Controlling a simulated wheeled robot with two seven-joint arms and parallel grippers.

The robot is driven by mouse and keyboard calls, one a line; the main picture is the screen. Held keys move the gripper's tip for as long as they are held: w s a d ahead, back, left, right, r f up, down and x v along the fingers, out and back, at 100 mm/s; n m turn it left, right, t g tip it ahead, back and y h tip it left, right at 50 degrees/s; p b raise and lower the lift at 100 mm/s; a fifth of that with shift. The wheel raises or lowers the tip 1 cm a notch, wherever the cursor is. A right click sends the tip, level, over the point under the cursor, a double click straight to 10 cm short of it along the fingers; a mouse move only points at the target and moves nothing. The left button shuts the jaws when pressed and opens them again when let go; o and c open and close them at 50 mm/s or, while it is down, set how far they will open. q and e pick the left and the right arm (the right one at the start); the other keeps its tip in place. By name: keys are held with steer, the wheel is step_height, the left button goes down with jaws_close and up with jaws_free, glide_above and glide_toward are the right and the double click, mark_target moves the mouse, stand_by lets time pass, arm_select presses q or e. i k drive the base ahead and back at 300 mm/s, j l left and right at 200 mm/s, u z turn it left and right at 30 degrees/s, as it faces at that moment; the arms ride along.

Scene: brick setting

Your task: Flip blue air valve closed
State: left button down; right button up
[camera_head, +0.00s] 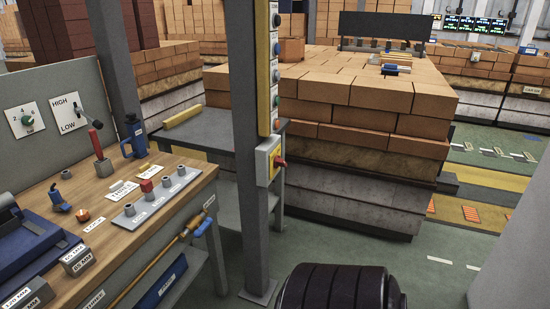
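A small blue valve lever (203,227) sits at the right end of a yellow-orange pipe (160,260) along the front edge of the wooden workbench (150,216). The lever looks tilted across the pipe's line, but it is too small to tell its exact angle. A small white label (209,202) is on the bench edge just above it. Neither of my grippers shows in this view, so their state and distance from the lever cannot be seen.
A grey post (252,150) with a yellow button panel and red switch (279,162) stands right of the bench. A large brick stack (350,95) is behind it. A black ribbed form (335,288) fills the bottom centre. Green floor (400,265) is open at right.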

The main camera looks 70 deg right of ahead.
mark_target(198, 233)
steer(key=z, duration=1.7)
